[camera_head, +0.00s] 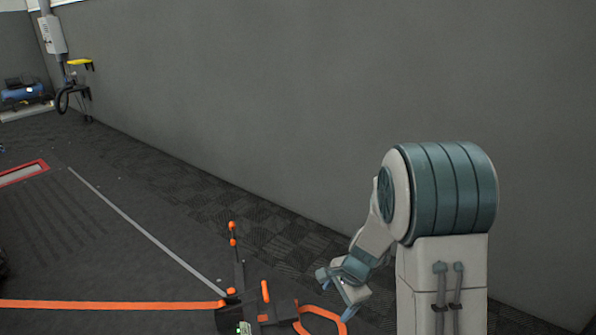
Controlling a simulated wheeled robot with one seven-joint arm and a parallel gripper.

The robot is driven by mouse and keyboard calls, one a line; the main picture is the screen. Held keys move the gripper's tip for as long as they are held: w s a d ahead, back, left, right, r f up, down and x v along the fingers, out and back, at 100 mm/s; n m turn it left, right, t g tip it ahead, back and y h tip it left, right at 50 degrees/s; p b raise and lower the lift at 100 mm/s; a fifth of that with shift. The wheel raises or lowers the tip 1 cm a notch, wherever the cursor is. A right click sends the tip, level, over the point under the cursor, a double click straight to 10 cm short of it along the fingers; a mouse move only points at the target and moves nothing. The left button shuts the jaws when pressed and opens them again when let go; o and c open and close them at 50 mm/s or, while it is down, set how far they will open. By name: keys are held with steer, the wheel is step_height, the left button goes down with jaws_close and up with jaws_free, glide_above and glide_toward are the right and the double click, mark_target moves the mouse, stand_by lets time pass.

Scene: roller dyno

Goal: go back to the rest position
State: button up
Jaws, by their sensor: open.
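My gripper (336,294) shows in the head view, low and right of centre, at the end of my bent white and teal arm. Its two fingers point down and to the left and stand apart, with nothing seen between them. A dark device with orange-tipped levers (240,276) stands just left of it. An orange loop (322,312) lies below the fingers. I cannot tell whether the gripper touches the loop.
A grey wall (280,90) runs behind my arm. An orange strip (110,304) crosses the floor at lower left. A red-framed floor panel (22,173), a blue machine (22,93) and a wall-side post (52,35) are at far left. The middle floor is clear.

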steer(key=s+d+r+n+h+p, duration=0.1)
steer(key=s+r+n+p, duration=0.3)
steer(key=r, duration=0.7)
steer(key=s+d+r+n+t+h+p, duration=0.1)
steer(key=s+r+n+p, duration=0.3)
steer(key=s+r, duration=0.5)
steer(key=s+d+r+n+p, duration=0.3)
steer(key=s+r+p, duration=0.3)
steer(key=r, duration=0.7)
steer(key=shift+s+n+t+h, duration=0.15)
steer(key=shift+n+t+h, duration=0.2)
steer(key=shift+n, duration=0.55)
steer(key=shift+f, duration=0.1)
